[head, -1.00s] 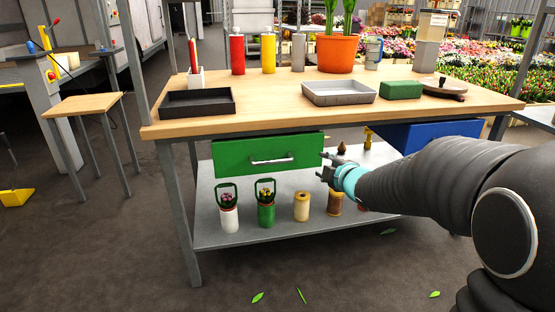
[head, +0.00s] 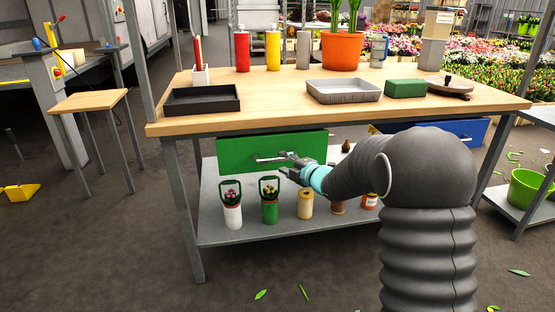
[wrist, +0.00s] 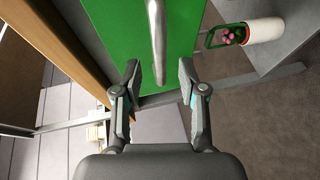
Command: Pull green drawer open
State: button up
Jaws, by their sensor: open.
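The green drawer (head: 240,153) sits under the left part of the wooden tabletop, and its front looks close to flush with the table's front edge. A silver bar handle (head: 268,159) runs across its front. My gripper (head: 287,158) is at the right end of the handle in the head view. In the wrist view the handle (wrist: 157,40) lies ahead, between the lines of my open fingers (wrist: 160,75), with the green front (wrist: 118,35) behind it. The fingers appear open with nothing held. Whether they touch the handle cannot be told.
A blue drawer (head: 450,132) is at the right under the tabletop (head: 275,105). The lower shelf (head: 225,234) holds several small pots and spools below the green drawer. A stool (head: 88,102) stands left. The floor in front is mostly clear, with scattered leaves.

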aim_at(279, 160)
jog(key=shift+x, duration=2.3)
grip_shut()
